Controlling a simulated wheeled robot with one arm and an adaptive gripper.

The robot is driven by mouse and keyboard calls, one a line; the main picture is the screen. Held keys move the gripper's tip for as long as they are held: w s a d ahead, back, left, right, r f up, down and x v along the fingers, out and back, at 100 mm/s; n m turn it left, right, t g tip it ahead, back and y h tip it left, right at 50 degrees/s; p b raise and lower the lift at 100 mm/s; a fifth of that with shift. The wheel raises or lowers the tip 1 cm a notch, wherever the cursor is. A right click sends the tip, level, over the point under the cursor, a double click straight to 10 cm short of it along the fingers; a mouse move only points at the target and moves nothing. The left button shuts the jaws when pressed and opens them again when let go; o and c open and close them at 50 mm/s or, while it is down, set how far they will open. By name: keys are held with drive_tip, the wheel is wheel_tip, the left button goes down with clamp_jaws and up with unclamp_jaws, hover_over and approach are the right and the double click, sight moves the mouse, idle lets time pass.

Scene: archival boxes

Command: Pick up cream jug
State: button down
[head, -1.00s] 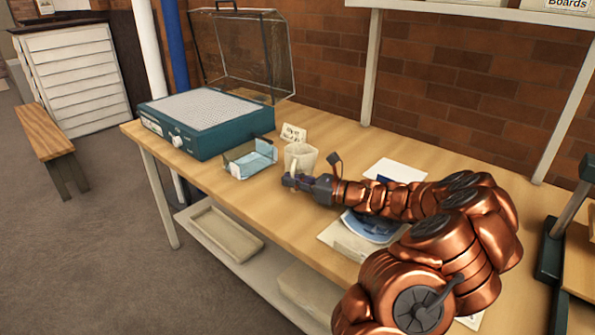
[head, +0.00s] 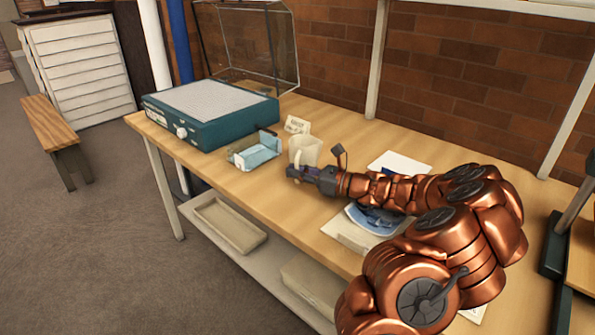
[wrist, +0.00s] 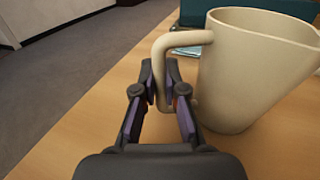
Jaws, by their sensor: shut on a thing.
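The cream jug (head: 306,149) stands on the wooden table beside a clear-blue tray in the head view. In the wrist view the jug (wrist: 245,75) fills the right side, upright, with its handle (wrist: 163,68) toward me. My gripper (wrist: 163,82) is shut on the lower part of the handle, one finger on each side. In the head view my gripper (head: 292,172) is at the jug's front side. I cannot tell whether the jug's base touches the table.
White paper (head: 400,164) and a blue-printed booklet (head: 375,220) lie near my arm.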

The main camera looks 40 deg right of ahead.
drive_tip(key=shift+r, duration=1.4)
drive_tip(key=shift+s+a+r, duration=0.2)
drive_tip(key=shift+a, duration=0.25)
drive_tip(key=shift+s+a+r, duration=0.15)
drive_tip(key=shift+a+r, duration=0.05)
drive_tip(key=shift+a, duration=0.2)
drive_tip(key=s+a+r, duration=0.1)
drive_tip(key=s+a, duration=0.4)
drive_tip(key=a, duration=0.7)
drive_tip(key=shift+a+b, duration=0.3)
